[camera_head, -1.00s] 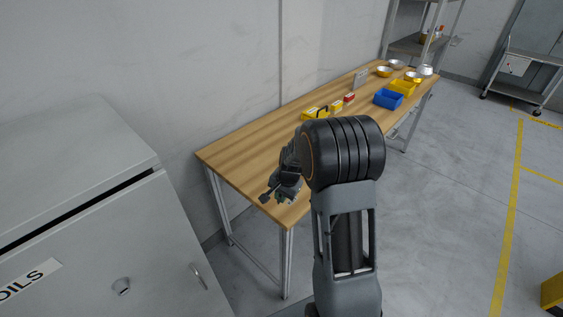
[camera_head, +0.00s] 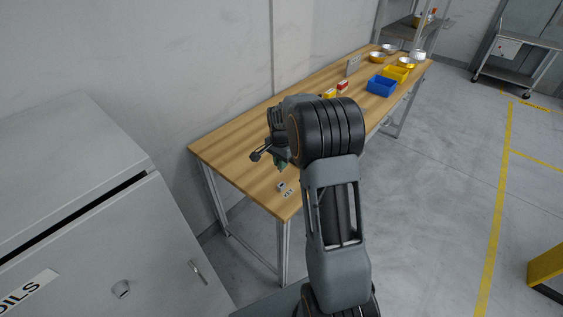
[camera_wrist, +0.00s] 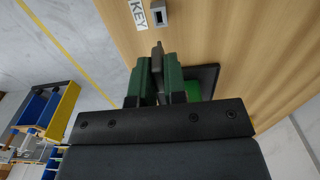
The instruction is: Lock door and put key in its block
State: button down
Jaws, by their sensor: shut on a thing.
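My gripper (camera_head: 281,164) is over the near end of the wooden table. In the wrist view my gripper (camera_wrist: 155,75) has its green fingers shut on a dark grey key (camera_wrist: 157,56), whose tip sticks out past them. The small grey key block (camera_wrist: 158,14) with a dark slot is on the table beyond the tip, apart from it. The block also shows in the head view (camera_head: 281,187), beside a white KEY label (camera_head: 288,194). The grey cabinet door (camera_head: 150,240) looks shut, with a round lock (camera_head: 121,288) and a handle (camera_head: 198,272). The lock's state cannot be told.
The wooden table (camera_head: 225,148) runs along the wall. Farther along it stand small boxes (camera_head: 342,87), a blue bin (camera_head: 381,87), a yellow bin (camera_head: 396,74) and several bowls. A trolley (camera_head: 515,65) stands far right.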

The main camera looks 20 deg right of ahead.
jog(key=shift+f+b, duration=2.05)
jog(key=shift+f, duration=0.8)
jog(key=shift+f+b, duration=1.2)
jog(key=shift+f, duration=0.45)
jog(key=c, duration=1.1)
grip_release()
notch_tip(320, 180, up, 14)
jog(key=shift+s+f, duration=0.1)
